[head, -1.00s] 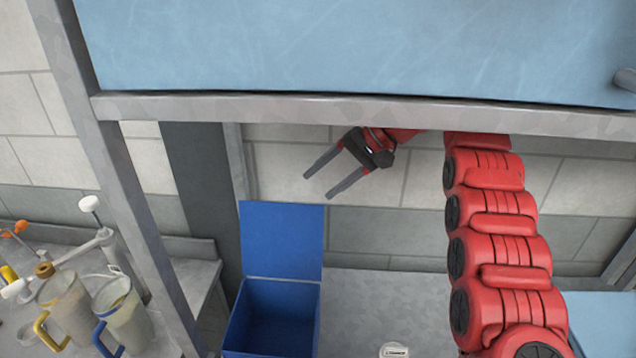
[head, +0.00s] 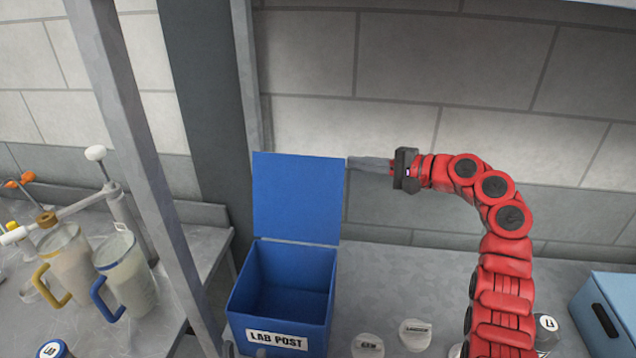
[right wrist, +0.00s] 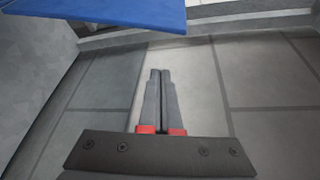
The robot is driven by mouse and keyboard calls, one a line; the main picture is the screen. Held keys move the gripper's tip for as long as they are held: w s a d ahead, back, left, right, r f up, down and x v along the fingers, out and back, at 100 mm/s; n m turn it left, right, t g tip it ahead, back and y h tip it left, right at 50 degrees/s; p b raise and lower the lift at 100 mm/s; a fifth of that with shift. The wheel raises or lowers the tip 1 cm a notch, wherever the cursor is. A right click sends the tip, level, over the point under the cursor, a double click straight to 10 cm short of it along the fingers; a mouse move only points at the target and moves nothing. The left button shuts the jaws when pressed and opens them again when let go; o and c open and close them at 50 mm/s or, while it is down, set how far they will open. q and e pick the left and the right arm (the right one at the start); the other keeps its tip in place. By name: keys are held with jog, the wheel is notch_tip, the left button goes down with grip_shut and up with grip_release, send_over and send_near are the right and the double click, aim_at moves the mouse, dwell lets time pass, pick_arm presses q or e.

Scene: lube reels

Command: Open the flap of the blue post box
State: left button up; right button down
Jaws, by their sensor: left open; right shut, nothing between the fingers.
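The blue post box (head: 247,290), labelled LAB POST, stands on the counter, its dark inside showing. Its blue flap (head: 297,198) stands up open at the back edge; part of it shows at the top left in the right wrist view (right wrist: 100,12). My right gripper (head: 352,163) is just right of the flap's upper right edge, fingers pointing left. In the right wrist view its fingers (right wrist: 160,72) are together and empty. I cannot tell whether they touch the flap. Two small grey tips at the box's lower front look like my open left gripper (head: 244,350), mostly out of frame.
A grey post (head: 150,180) rises left of the box. Beyond it are two jugs (head: 125,270) on another bench. Round-lidded containers (head: 415,332) stand right of the box, and a light blue box (head: 610,310) is at the far right. A tiled wall is behind.

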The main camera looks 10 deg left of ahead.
jog(key=shift+m, duration=0.3)
jog(key=a, duration=0.3)
jog(key=a+p, duration=0.1)
jog(key=a, duration=0.5)
jog(key=shift+f, duration=0.4)
jog(key=shift+s+a+p, duration=0.1)
jog(key=shift+s+p, duration=0.4)
